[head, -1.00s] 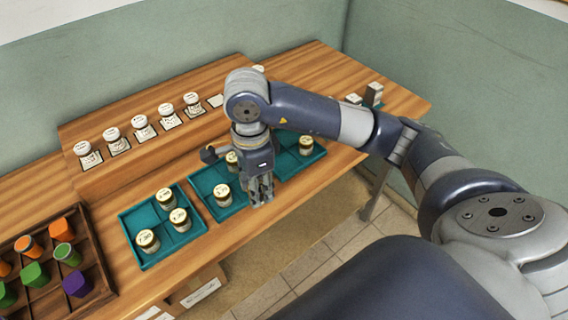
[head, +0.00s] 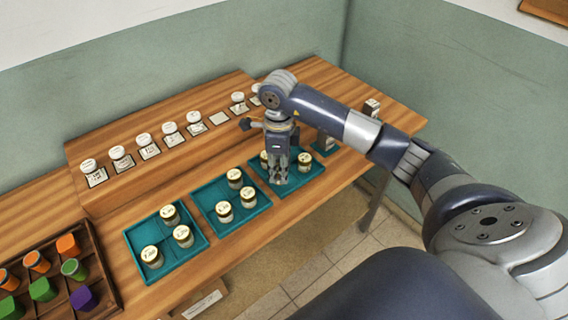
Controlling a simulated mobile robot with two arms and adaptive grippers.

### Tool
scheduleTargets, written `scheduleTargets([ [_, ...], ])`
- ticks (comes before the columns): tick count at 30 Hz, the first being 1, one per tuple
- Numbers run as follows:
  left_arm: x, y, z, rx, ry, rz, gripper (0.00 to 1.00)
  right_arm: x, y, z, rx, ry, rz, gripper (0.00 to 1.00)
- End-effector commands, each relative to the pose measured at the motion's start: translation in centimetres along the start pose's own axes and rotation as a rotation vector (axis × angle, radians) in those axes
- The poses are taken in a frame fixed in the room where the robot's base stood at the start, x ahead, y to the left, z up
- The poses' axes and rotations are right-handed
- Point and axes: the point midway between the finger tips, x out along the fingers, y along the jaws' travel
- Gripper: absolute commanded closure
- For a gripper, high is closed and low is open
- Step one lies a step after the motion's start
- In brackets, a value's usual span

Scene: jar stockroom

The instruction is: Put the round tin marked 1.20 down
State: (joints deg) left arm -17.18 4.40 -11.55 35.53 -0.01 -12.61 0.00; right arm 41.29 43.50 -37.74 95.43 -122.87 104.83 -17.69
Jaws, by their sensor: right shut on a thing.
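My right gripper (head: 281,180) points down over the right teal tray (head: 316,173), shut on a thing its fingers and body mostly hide. I take it to be the round tin marked 1.20, but no marking is readable. One cream-lidded tin (head: 304,160) stands in that tray just right of the fingers, and another (head: 264,157) shows partly behind the gripper on the left. I cannot tell whether the held thing touches the tray. My left gripper is not in view.
The middle teal tray (head: 204,191) and left teal tray (head: 187,252) each hold three tins. White-lidded jars on cards line the raised back shelf (head: 130,128); one card (head: 219,118) is bare. A wooden crate (head: 103,270) with coloured pieces stands at left.

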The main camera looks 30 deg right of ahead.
Motion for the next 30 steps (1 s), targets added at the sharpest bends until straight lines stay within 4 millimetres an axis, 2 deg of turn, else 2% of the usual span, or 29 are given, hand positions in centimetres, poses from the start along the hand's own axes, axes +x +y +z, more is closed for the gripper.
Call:
scheduleTargets([
  [3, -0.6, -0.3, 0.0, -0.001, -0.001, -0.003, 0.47, 0.1, -1.5, -0.4, 0.0, 0.0, 0.002, 0.91],
  [9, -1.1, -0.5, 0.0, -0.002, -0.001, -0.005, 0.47, 0.2, -2.9, -0.8, 0.002, 0.0, 0.001, 0.91],
  [16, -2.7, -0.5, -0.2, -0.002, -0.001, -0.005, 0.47, 3.4, -2.8, -0.8, -0.002, 0.0, 0.004, 0.91],
  [29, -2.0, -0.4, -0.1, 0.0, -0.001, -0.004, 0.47, 4.4, -2.9, -0.8, -0.002, 0.0, 0.0, 0.91],
  [30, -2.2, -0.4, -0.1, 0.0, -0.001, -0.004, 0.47, 4.2, -2.9, -0.8, -0.002, -0.001, 0.0, 0.58],
])
